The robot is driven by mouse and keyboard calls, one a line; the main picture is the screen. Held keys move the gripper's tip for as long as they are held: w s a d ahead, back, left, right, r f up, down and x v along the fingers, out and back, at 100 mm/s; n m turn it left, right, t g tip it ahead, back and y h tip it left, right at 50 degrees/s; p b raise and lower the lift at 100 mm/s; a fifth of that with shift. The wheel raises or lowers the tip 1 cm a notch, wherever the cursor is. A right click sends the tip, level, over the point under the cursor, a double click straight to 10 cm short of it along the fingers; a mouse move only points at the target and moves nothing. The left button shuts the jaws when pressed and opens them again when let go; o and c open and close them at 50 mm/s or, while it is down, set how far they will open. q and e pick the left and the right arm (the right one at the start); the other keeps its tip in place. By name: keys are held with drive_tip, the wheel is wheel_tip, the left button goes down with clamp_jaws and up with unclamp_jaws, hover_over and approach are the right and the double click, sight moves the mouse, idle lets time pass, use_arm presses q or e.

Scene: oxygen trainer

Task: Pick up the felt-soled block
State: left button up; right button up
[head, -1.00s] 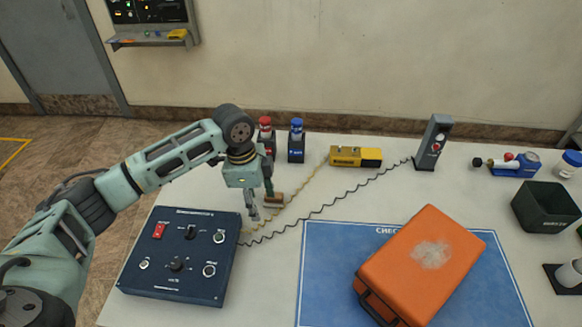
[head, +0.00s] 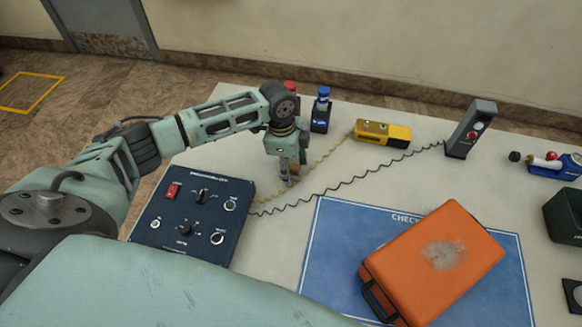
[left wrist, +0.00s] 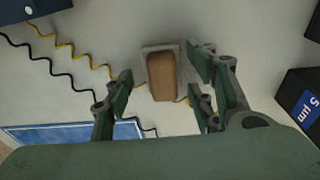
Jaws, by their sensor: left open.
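The felt-soled block (left wrist: 162,75) shows in the left wrist view as a brown block on a wider pale grey sole, on the white table. My left gripper (left wrist: 161,88) is open, with one finger left of the block and two on its right, apart from it. In the head view the left gripper (head: 288,180) points down at the table behind the dark blue control box. Only a brown sliver of the block (head: 294,171) shows there, mostly hidden by the gripper. How high the fingertips are above the table is hard to tell. My right gripper is out of view.
The control box (head: 193,213) stands close to the gripper. Yellow and black coiled cords run near the block. A yellow device (head: 382,134), a blue-capped bottle (head: 321,110) and a grey post (head: 470,128) stand behind. An orange case (head: 432,262) lies on a blue mat (head: 325,235).

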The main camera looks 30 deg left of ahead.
sight(292, 167)
use_arm(q)
drive_tip(key=shift+f, duration=0.1)
drive_tip(key=c, duration=1.1)
drive_tip(key=shift+o, duration=0.2)
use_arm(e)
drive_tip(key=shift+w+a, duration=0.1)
use_arm(q)
drive_tip(key=shift+r, duration=0.55)
wheel_tip(292, 167, up, 3)
drive_tip(key=shift+w+f+b, duration=0.1)
drive_tip(key=shift+f+b, duration=0.05)
drive_tip(key=shift+b, duration=0.4)
drive_tip(key=w+d+r+b, duration=0.2)
drive_tip(key=w+d+r, duration=0.3)
drive_tip(key=d, duration=0.5)
wheel_tip(292, 167, up, 2)
drive_tip(key=shift+w+d+r+b, duration=0.1)
drive_tip(key=shift+w+d+b, duration=0.1)
drive_tip(key=shift+b, duration=0.15)
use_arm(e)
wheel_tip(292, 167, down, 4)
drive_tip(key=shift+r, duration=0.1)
